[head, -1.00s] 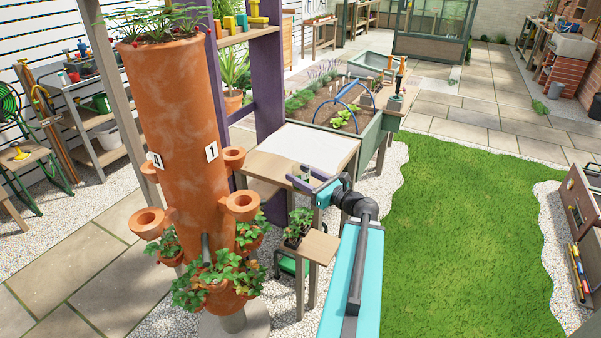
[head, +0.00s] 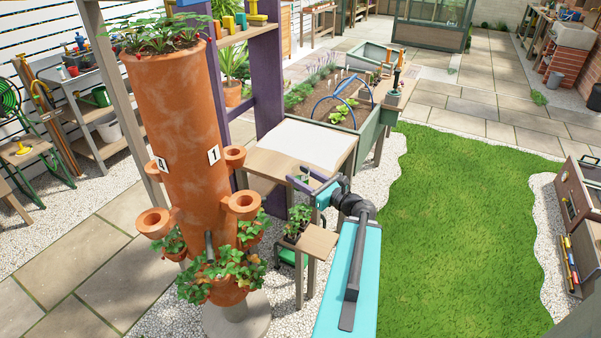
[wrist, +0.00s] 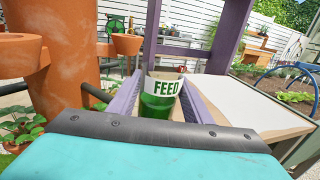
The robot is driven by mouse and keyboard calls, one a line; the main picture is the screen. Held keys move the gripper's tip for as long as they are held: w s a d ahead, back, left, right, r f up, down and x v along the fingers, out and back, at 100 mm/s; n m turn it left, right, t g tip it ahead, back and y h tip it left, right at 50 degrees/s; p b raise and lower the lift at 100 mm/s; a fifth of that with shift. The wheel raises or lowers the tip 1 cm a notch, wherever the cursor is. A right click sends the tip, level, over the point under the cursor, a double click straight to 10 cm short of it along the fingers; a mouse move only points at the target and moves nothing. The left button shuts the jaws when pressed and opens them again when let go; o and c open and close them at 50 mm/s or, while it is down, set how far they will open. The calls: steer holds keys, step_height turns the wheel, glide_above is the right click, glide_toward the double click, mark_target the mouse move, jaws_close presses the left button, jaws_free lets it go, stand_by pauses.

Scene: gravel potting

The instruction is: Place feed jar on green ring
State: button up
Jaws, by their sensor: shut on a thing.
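The feed jar (wrist: 160,97) is green with a white band reading FEED. In the wrist view it stands upright between the two purple fingers of my gripper (wrist: 162,100), which is shut on it. In the head view my gripper (head: 313,188) is at the near edge of the wooden table with the white top (head: 305,143); the jar is too small there to make out well. I cannot make out a green ring in either view.
A tall terracotta planter tower (head: 180,115) with side cups stands close on the left. A purple post (head: 265,80) rises behind it. A small wooden stand (head: 318,243) with a potted plant is below my gripper. Lawn (head: 455,230) lies open to the right.

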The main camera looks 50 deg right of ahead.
steer(key=shift+s+a+r+p, duration=0.1)
steer(key=shift+s+a+p, duration=0.3)
steer(key=shift+p, duration=1.15)
steer(key=shift+r, duration=0.1)
